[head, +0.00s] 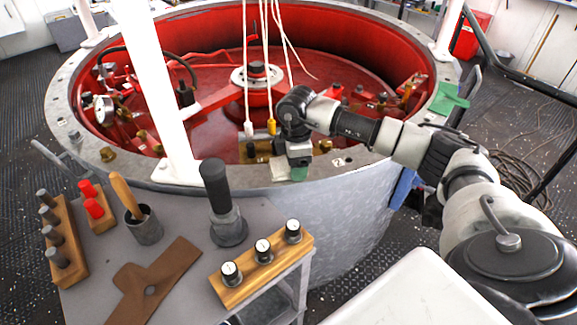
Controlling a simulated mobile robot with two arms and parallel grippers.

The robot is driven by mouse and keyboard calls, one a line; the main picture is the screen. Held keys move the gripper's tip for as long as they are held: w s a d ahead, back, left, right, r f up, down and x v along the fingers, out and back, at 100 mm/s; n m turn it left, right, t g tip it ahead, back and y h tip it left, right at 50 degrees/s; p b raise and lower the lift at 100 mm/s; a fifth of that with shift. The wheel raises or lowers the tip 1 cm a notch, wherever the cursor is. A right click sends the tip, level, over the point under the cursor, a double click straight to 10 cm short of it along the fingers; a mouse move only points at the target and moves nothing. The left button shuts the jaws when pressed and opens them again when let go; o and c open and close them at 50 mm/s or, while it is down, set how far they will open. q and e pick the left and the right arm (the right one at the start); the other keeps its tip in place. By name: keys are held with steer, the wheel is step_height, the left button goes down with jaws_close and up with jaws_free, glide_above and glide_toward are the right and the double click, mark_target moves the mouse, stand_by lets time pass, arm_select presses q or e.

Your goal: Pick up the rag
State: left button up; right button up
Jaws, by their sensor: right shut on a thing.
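My right gripper (298,160) reaches in from the right over the near rim of the big round vessel. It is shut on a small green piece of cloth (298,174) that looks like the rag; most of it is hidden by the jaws. A second green cloth (449,98) lies draped over the vessel's right rim, behind my right arm and apart from the gripper. My left gripper is not in view.
The grey vessel rim (125,170) surrounds a red interior with hanging cords and fittings. White posts rise from the rim. The near grey table (190,222) carries a dark-handled tool (216,188), a brown leather piece (155,282), a wooden block with knobs (262,265) and a cup (143,227).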

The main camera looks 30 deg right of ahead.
steer(key=shift+r, duration=0.15)
steer(key=shift+c, duration=0.3)
steer(key=shift+r, duration=0.25)
step_height(320, 180, up, 4)
steer(key=shift+s+d+f, duration=0.1)
steer(key=shift+d+f, duration=0.05)
steer(key=shift+f, duration=0.05)
steer(key=s+d+r+b, duration=0.2)
steer(key=s+d+r, duration=0.2)
steer(key=s, duration=0.6)
step_height(320, 180, up, 3)
steer(key=shift+s+f, duration=0.2)
steer(key=shift+s, duration=0.15)
